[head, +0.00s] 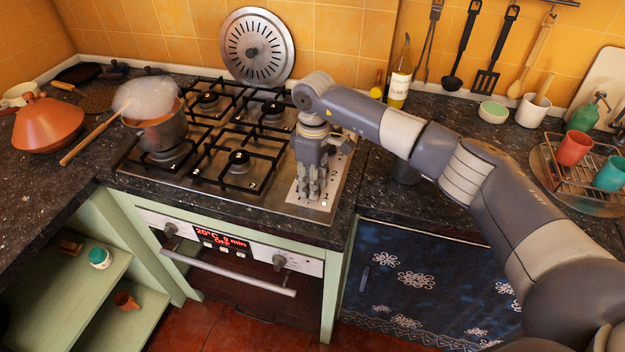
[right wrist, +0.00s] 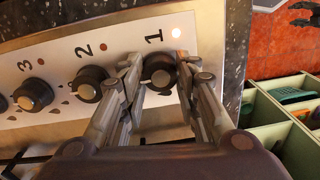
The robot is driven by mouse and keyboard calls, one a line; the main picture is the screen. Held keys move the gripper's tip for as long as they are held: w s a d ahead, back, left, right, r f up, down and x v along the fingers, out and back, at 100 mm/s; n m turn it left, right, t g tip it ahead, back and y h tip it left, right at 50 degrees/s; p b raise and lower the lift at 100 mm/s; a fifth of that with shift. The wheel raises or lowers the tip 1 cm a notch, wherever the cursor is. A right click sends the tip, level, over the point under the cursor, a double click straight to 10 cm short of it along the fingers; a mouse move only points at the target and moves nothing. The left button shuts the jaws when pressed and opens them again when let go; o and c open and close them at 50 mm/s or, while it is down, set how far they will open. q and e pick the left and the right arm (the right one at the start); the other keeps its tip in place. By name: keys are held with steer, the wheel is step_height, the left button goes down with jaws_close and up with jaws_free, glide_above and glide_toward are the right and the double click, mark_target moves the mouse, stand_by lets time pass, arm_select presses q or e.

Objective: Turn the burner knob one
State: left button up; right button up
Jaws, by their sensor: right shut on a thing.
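Burner knob one (right wrist: 160,69) is a dark round knob with a tan cap, beside the printed "1" on the pale control panel (right wrist: 62,72) in the right wrist view. My right gripper (right wrist: 159,82) is shut on this knob, one finger on each side. In the head view my right gripper (head: 313,190) points down at the control panel on the right side of the stove (head: 275,207), and it hides the knob there. Knob two (right wrist: 90,83) and knob three (right wrist: 34,94) stand in a row to the left. My left gripper is not in view.
A steaming pot (head: 166,132) stands on a left burner. A round metal lid (head: 258,48) leans on the tiled wall. A bottle (head: 400,75) stands behind my right arm, and a dish rack (head: 575,175) is at the right. The burners nearest my gripper are bare.

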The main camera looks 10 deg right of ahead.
steer(key=shift+r, duration=0.1)
stand_by(0.3)
steer(key=o, duration=1.1)
steer(key=r, duration=1.2)
steer(key=shift+w+d, duration=0.1)
steer(key=shift+w, duration=0.15)
